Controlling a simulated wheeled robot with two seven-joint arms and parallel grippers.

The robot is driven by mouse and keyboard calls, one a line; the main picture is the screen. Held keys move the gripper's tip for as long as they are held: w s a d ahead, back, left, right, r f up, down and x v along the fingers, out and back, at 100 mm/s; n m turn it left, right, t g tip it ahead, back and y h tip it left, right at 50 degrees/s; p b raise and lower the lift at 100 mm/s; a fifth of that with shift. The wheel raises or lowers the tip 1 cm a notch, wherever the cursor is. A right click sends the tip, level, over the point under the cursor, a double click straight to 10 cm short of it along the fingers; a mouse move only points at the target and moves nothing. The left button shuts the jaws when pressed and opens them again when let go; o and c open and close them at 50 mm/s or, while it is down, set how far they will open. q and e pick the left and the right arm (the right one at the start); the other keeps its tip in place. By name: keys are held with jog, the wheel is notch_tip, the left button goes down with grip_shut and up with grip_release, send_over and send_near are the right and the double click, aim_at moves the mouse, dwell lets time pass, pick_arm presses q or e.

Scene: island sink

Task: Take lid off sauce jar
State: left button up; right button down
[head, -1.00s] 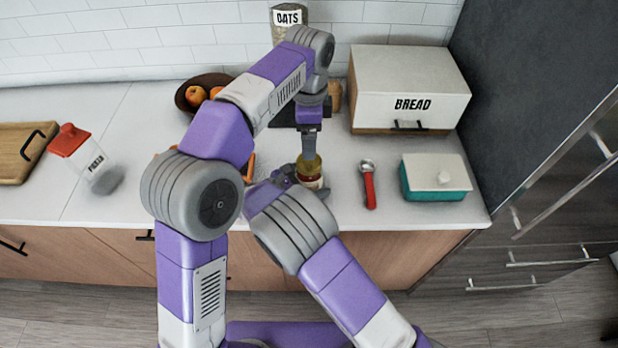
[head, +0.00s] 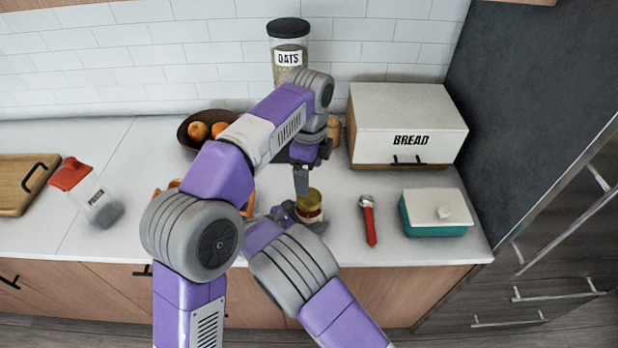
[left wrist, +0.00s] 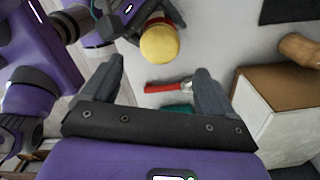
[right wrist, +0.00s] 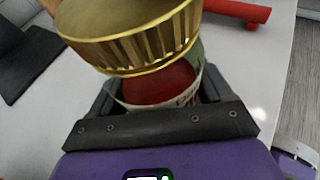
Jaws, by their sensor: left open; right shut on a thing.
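The sauce jar (head: 313,214) stands on the counter, with its gold lid (head: 309,198) on top. In the right wrist view the gold lid (right wrist: 130,38) looks tilted and offset above the jar's red contents (right wrist: 155,88); I cannot tell whether it is seated. My right gripper (right wrist: 158,92) is shut around the jar body. My left gripper (head: 301,182) is open and empty, close above and slightly left of the lid. In the left wrist view the lid (left wrist: 159,43) appears beyond the gap between the open fingers (left wrist: 160,72). My left arm hides part of the counter.
A red-handled tool (head: 368,222) and a teal dish with a white lid (head: 437,213) lie to the right. The bread box (head: 408,128), oats jar (head: 288,55) and fruit bowl (head: 190,128) stand behind.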

aim_at(309, 197)
pick_arm(q)
jog(key=m, duration=0.3)
jog(key=shift+m, duration=0.4)
jog(key=m, duration=0.3)
jog(key=shift+m, duration=0.4)
jog(key=m, duration=0.6)
jog(key=shift+f, duration=0.35)
notch_tip(309, 197, down, 7)
jog(key=shift+f, duration=0.15)
